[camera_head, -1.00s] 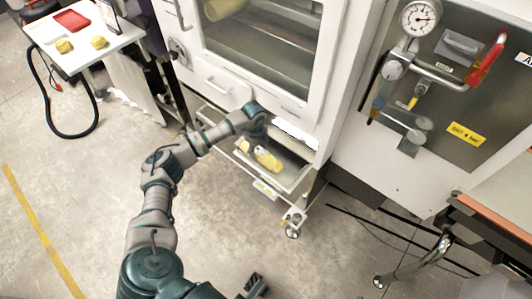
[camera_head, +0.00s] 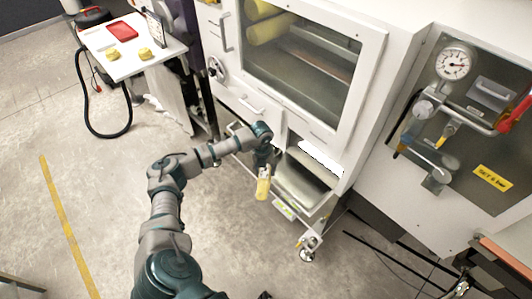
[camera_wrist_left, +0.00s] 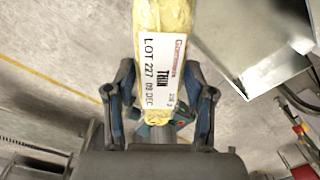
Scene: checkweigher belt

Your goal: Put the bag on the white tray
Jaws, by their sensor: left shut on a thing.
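The bag (camera_head: 263,185) is a long yellow packet with a white label, which shows clearly in the left wrist view (camera_wrist_left: 160,65). My left gripper (camera_head: 263,163) is shut on one end of it, with a finger on each side (camera_wrist_left: 160,95). The bag hangs in front of the open metal bin under the machine, clear of it. The white tray is hard to pick out; a pale flat patch (camera_head: 98,42) lies beside the red tray on the white side table. At most a dark sliver at the bottom edge could be my right gripper.
The side table (camera_head: 165,47) at upper left holds a red tray (camera_head: 122,31), two yellow lumps (camera_head: 145,54) and an upright panel. A black hose loops beside it. The metal bin (camera_head: 300,180) looks empty. Open floor lies to the left of my arm.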

